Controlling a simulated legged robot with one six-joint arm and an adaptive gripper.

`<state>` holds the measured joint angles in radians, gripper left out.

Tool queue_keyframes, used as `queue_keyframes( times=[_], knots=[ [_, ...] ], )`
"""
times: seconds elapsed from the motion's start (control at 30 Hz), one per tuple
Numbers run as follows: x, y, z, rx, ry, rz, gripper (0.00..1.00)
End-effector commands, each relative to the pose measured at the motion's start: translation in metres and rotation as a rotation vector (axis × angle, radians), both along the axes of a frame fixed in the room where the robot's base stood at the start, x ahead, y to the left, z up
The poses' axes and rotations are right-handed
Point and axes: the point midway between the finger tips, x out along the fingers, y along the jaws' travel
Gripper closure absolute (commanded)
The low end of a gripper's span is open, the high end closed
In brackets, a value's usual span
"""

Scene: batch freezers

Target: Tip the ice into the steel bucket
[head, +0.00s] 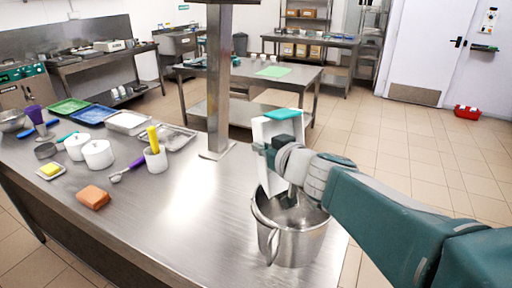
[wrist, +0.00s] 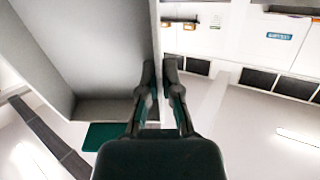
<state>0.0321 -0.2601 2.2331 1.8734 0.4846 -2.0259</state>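The steel bucket (head: 297,245) stands upright on the near steel table, at its right end, with a handle on its left side. My gripper (head: 268,150) is above the bucket in the head view. It is shut on the wall of a white container (head: 263,132) with a teal part (head: 283,114) at its top. The container is steeply tilted, its lower end at the bucket's mouth. In the wrist view, my gripper's fingers (wrist: 160,75) straddle the edge of the container's pale wall (wrist: 85,45). I cannot make out any ice in either view.
A steel post (head: 218,80) rises from the table left of the bucket. White lidded pots (head: 98,154), a white cup with a yellow-handled tool (head: 156,160), a brown block (head: 93,197) and trays (head: 128,122) sit farther left. The table between them and the bucket is clear.

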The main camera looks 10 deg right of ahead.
Motion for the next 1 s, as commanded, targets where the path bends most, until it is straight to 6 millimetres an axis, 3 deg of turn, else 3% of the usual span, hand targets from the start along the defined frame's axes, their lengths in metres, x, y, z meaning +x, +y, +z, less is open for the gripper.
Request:
queue_keyframes(
  times=[0.1,0.3,0.4,0.6,0.7,1.0],
  knots=[
    [0.0,0.0,0.006,0.0,0.0,-0.001,1.0],
    [0.0,0.0,-0.019,0.001,0.006,-0.001,1.0],
    [0.0,0.0,-0.023,0.001,0.002,-0.001,1.0],
    [0.0,0.0,0.003,-0.001,-0.004,0.001,1.0],
    [0.0,0.0,0.006,-0.001,0.001,-0.001,1.0],
    [0.0,0.0,-0.024,0.002,0.002,-0.002,1.0]
  ],
)
